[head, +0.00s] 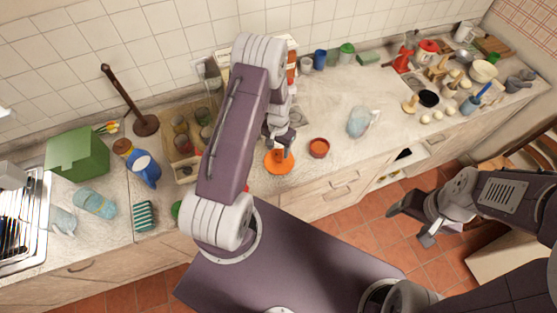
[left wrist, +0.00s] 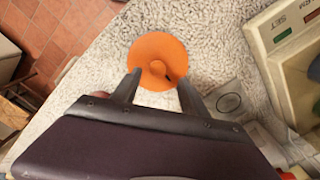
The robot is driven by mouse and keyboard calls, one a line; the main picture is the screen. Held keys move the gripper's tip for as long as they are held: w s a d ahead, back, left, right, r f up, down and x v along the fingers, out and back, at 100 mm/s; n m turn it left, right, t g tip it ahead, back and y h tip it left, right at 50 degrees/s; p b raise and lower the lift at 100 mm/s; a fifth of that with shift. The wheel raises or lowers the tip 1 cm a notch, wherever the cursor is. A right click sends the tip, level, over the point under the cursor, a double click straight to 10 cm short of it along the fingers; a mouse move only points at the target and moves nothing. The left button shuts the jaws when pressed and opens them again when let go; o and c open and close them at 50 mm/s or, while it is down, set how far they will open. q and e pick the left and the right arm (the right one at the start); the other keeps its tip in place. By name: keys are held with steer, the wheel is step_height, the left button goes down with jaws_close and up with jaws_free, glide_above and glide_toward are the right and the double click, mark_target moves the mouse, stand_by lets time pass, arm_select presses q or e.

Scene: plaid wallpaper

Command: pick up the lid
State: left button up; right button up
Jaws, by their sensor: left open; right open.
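An orange round lid (head: 279,163) with a small knob in its middle lies on the speckled counter, and it also shows in the left wrist view (left wrist: 157,60). My left gripper (head: 281,150) is right above the lid and hides part of it. In the left wrist view its two fingers (left wrist: 158,82) are apart, with the lid between and beyond their tips. Whether a finger touches the lid cannot be told. My right gripper (head: 410,224) is open and empty, out over the floor right of the counter.
A small red-orange bowl (head: 319,148) stands right of the lid. A wooden spice rack (head: 184,172) is left of my left arm. A blue-white bag (head: 359,121) lies further right. Counter between bowl and bag is clear.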

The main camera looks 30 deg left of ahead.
mark_target(280, 157)
arm_select(q)
steer(key=f, duration=0.1)
steer(key=f+p, duration=0.2)
steer(key=f, duration=0.1)
steer(key=shift+d, duration=0.3)
steer(key=shift+w+f, duration=0.1)
steer(key=shift+f, duration=0.35)
steer(key=shift+a, duration=0.1)
steer(key=shift+c, duration=0.9)
steer(key=shift+r, duration=0.1)
jaws_close()
step_height(280, 157, up, 4)
steer(key=shift+w+f+b, duration=0.1)
steer(key=shift+w+b, duration=0.05)
steer(key=shift+b, duration=1.1)
steer(key=w+d+r+b, duration=0.4)
steer(key=w+d+r, duration=0.2)
steer(key=w, duration=0.3)
steer(key=shift+w+d+r, duration=0.25)
steer(key=shift+w+r, duration=0.05)
steer(key=shift+r, duration=0.3)
